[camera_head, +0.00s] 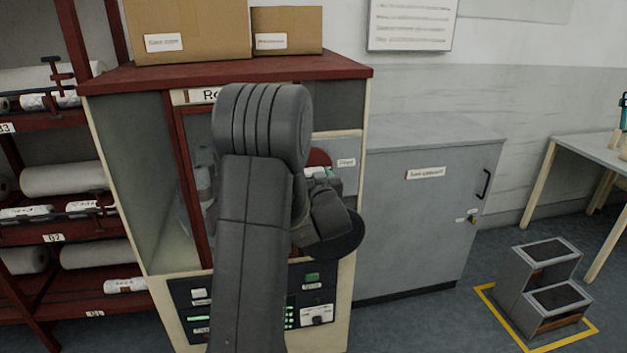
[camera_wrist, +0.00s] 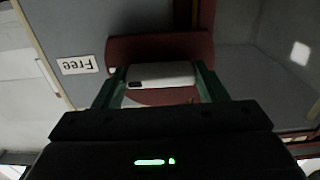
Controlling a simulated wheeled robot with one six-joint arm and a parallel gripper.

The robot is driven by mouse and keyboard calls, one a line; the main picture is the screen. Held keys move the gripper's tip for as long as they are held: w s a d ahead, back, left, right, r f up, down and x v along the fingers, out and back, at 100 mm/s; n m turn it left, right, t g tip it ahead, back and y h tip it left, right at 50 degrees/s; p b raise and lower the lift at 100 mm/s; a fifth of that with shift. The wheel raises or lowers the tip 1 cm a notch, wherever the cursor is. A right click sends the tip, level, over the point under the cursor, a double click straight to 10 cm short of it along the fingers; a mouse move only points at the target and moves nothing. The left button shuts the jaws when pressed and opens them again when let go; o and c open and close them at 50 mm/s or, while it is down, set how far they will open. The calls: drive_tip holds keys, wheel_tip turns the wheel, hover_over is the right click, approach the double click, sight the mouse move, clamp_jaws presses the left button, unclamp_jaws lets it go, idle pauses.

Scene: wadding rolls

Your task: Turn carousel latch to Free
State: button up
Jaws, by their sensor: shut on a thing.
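The carousel latch has a red backing (camera_head: 318,157) on the grey front panel of the cabinet, mostly hidden behind my arm in the head view. In the wrist view its pale bar handle (camera_wrist: 162,74) lies level across the picture, with red behind it above and below. A white "Free" label (camera_wrist: 77,64) appears upside down to the left of the latch there; in the head view a small label (camera_head: 346,162) is right of the latch. My gripper (camera_wrist: 158,82) is shut on the handle, with a green finger at each end.
A red-framed door (camera_head: 186,180) is left of the latch, partly behind my arm. A control panel (camera_head: 317,315) with buttons is below. A grey cabinet (camera_head: 425,220) stands to the right, and a step stool (camera_head: 545,285) is on the floor. Shelves with rolls (camera_head: 62,178) are left.

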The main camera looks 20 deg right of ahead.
drive_tip(key=o, duration=1)
drive_tip(key=shift+s, duration=0.1)
drive_tip(key=b+v, duration=0.3)
drive_tip(key=v, duration=1)
drive_tip(key=shift+s, duration=0.35)
drive_tip(key=shift+w, duration=0.1)
drive_tip(key=p+x, duration=0.3)
drive_tip(key=x, duration=1.1)
drive_tip(key=shift+a, duration=0.1)
